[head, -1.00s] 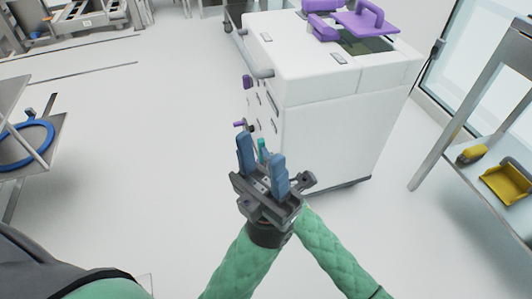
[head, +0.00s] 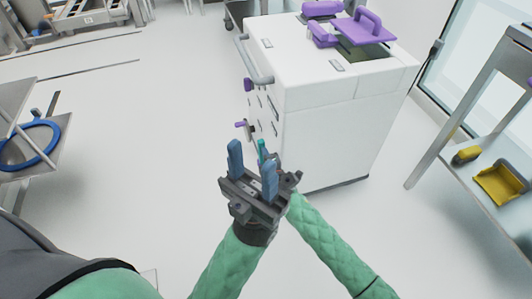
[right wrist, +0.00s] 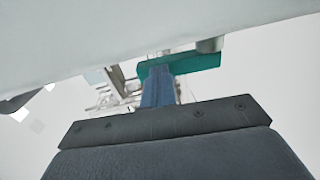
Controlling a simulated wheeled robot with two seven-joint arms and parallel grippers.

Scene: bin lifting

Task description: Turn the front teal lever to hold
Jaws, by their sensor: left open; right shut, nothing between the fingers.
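The teal lever (head: 262,147) is on the low left face of the white cart (head: 330,135), partly hidden behind my left gripper. My left gripper (head: 252,154) is open and empty, with its blue fingers apart in front of the lever in the head view. My right gripper is mostly hidden behind it there. In the right wrist view, my right gripper (right wrist: 158,72) is shut and empty, its blue fingertips overlapping the teal lever (right wrist: 195,66). I cannot tell whether they touch. The lever lies nearly level in that view, beside a grey round post.
A purple lever (head: 241,124) is farther along the same cart face. A grey handle bar (head: 252,60) runs along the cart's top edge. Purple parts (head: 365,30) sit on top. A metal shelf with yellow scoops (head: 500,182) stands right.

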